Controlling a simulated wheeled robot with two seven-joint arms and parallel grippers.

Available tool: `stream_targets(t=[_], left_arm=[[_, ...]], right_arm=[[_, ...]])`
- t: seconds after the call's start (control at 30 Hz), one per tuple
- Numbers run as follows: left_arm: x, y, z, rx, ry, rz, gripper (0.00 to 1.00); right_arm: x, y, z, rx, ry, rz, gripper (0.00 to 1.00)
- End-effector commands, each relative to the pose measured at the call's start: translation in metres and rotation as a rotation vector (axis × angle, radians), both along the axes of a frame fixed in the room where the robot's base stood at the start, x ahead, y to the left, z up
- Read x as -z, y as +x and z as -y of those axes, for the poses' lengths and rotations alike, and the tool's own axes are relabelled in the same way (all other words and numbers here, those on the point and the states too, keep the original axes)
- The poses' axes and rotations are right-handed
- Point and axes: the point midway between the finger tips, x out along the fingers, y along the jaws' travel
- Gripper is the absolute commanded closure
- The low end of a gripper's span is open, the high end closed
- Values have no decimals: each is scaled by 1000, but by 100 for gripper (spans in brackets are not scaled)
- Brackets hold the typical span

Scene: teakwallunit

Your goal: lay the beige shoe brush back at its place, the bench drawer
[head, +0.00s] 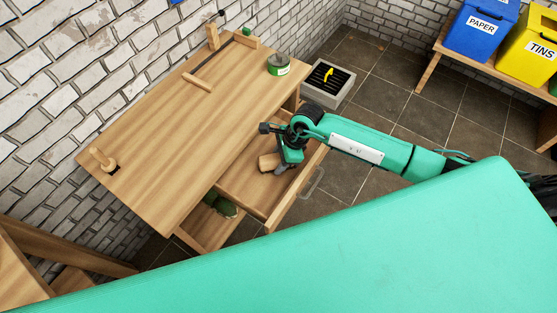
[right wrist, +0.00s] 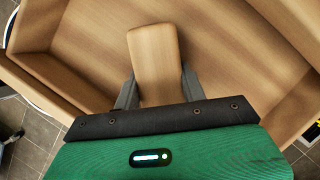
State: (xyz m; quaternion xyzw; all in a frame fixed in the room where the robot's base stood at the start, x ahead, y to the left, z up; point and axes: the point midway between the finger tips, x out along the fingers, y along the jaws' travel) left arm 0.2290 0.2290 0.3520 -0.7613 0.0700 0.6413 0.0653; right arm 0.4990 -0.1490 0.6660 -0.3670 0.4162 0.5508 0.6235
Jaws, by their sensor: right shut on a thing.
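The beige shoe brush (right wrist: 155,55) is a wooden block with rounded corners, between the two fingers of my right gripper (right wrist: 157,88) in the right wrist view. The gripper is shut on it. In the head view the brush (head: 268,162) shows beside my right gripper (head: 286,160), inside the outline of the open bench drawer (head: 250,190). The drawer is pulled out from under the bench top, and its wooden floor and walls surround the brush in the right wrist view. I cannot tell whether the brush touches the drawer floor. My left gripper is not in view.
The workbench top (head: 165,140) holds a green tin (head: 278,64) and a wooden clamp bar (head: 212,75). A green object (head: 224,206) sits below the drawer. A grey crate (head: 328,82) stands on the floor behind. Blue and yellow bins stand at the upper right.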

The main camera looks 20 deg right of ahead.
Motion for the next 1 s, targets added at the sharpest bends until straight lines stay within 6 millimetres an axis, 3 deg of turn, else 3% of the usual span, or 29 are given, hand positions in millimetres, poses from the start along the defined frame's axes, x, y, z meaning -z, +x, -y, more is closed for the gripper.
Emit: stream_targets(t=[0.1,0.5,0.53,0.63,1.0], left_arm=[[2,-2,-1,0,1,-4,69],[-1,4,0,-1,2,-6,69],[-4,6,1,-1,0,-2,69],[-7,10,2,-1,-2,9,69],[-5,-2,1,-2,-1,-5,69]], right_arm=[[9,0,0,-1,1,0,83],[11,0,0,-1,0,0,83],[10,0,0,-1,0,0,55],[10,0,0,-1,0,0,37],[8,0,0,-1,0,0,37]])
